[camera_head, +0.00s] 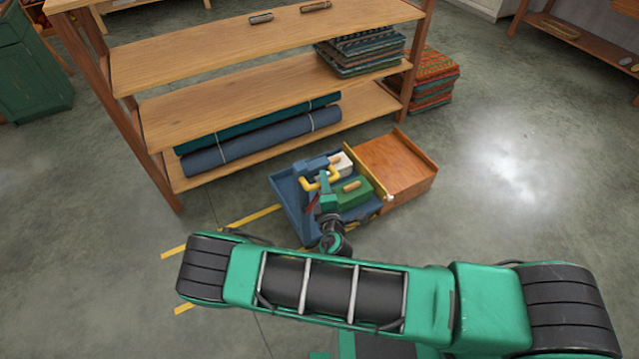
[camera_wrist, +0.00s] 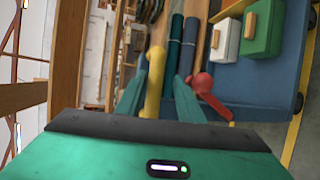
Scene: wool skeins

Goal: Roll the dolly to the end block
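The dolly is a low blue tray (camera_head: 287,198) on the floor beside the shelf, and its blue side also shows in the wrist view (camera_wrist: 262,88). It carries a green box (camera_head: 353,194) and a white box (camera_head: 344,162). A yellow handle (camera_head: 332,176) stands up at its left part and shows as an upright bar in the wrist view (camera_wrist: 154,82). My gripper (camera_wrist: 160,88) is open, with the yellow bar between its fingers and a gap to the right finger. A wooden box (camera_head: 398,166), possibly the end block, stands right against the dolly's right side.
A wooden shelf (camera_head: 215,113) with rolled cloth (camera_head: 262,140) and folded textiles (camera_head: 362,52) stands behind the dolly. A red lever with a ball (camera_wrist: 203,84) is close to my right finger. Yellow floor lines (camera_head: 249,217) run left from the dolly. Floor at right is clear.

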